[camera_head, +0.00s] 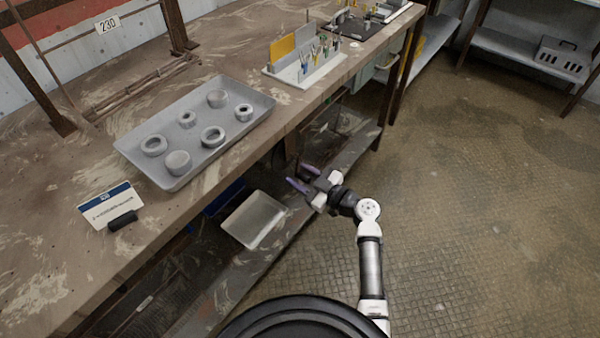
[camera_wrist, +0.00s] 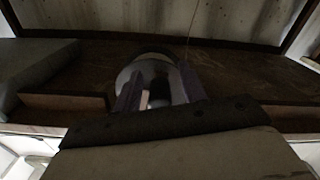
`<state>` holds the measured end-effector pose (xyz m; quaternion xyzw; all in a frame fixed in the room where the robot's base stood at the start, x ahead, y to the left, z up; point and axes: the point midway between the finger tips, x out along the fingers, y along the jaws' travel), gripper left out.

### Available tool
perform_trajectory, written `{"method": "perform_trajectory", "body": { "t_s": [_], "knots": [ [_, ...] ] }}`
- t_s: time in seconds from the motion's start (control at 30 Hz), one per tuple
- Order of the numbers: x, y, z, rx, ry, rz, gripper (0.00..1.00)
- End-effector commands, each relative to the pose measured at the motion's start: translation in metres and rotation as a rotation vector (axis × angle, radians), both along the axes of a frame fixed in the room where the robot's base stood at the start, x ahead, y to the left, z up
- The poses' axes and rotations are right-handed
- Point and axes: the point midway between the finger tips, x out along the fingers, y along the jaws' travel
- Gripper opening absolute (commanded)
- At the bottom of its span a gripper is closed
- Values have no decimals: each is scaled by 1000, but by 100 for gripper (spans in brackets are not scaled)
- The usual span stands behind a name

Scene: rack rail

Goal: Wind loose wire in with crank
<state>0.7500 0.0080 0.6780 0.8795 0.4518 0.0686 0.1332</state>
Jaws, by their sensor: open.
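My gripper (camera_head: 301,177) has purple fingers and reaches in at the front edge of the bench, below its top. In the wrist view my gripper (camera_wrist: 160,84) is open, with its two fingers apart. A pale round drum-like thing (camera_wrist: 150,62) with a dark opening shows just beyond and between the fingers. A small pale upright piece (camera_wrist: 145,98) stands between them; I cannot tell if it is the crank handle or if a finger touches it. A thin line, perhaps the wire (camera_wrist: 191,22), runs up from behind the right finger. I make out no crank or wire in the head view.
The bench top (camera_head: 50,180) bears a grey tray (camera_head: 130,150) with several rings, a sign card (camera_head: 107,206) and a tool holder (camera_head: 335,62). A pale bin (camera_head: 254,219) sits below, on the lower shelf. The floor (camera_head: 480,200) to the right is clear.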

Motion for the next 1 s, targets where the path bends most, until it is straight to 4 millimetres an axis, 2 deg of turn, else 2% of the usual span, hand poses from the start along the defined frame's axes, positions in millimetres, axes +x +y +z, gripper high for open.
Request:
{"method": "perform_trajectory", "body": {
  "t_s": [0.33, 0.63, 1.0],
  "knots": [
    [1, 2, 0, 0, 0, 0, 40],
    [1, 2, 0, 0, 0, 0, 1],
    [-2, 4, 1, 35, 48, 1, 0]
  ]
}}
